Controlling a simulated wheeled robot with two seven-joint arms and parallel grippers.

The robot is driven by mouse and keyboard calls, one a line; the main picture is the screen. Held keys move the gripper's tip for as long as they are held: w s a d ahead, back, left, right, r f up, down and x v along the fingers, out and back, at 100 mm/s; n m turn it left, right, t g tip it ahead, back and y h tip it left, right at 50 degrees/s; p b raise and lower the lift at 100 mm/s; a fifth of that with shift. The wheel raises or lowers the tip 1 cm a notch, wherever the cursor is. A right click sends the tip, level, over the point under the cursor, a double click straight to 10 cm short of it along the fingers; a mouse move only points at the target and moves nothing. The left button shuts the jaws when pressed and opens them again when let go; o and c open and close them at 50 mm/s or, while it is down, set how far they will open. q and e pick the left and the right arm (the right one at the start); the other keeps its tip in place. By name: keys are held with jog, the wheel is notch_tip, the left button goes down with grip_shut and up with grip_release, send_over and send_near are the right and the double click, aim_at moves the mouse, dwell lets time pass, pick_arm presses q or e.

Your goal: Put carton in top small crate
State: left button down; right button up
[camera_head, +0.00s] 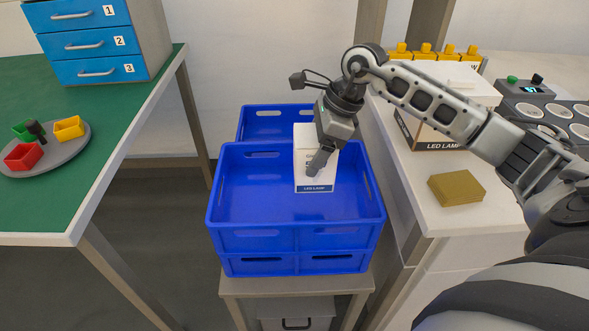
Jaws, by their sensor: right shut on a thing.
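The carton (315,187) is a small white box marked "LED LAMP" with a dark blue band along its bottom. My right gripper (320,160) is shut on it from above and holds it upright. The carton is over the top small crate (294,241), an open blue crate stacked on another blue crate, and overlaps its back rim in the picture. Its lower end appears within the opening; I cannot tell whether it touches the floor. No other thing shows in this crate. My left gripper is not in view.
Another blue crate (270,112) stands behind the stack. The right bench holds a larger LED lamp box (440,144), a mustard block (456,187) and a device with round sockets (555,112). A green table (100,130) with a grey plate (70,157) is at left.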

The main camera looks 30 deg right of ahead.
jog(key=w+f, duration=0.1)
jog(key=w+a+f, duration=0.1)
jog(key=f, duration=0.1)
jog(key=w+a+f, duration=0.1)
jog(key=f, duration=0.4)
jog(key=shift+w+a+f, duration=0.1)
jog(key=shift+w+a, duration=0.05)
jog(key=shift+a, duration=0.05)
jog(key=shift+f, duration=0.25)
jog(key=o, duration=1)
jog(key=shift+c, duration=0.2)
jog(key=shift+d+r, duration=0.1)
jog(key=shift+r, duration=0.2)
jog(key=v, duration=1.1)
jog(key=shift+r, duration=0.35)
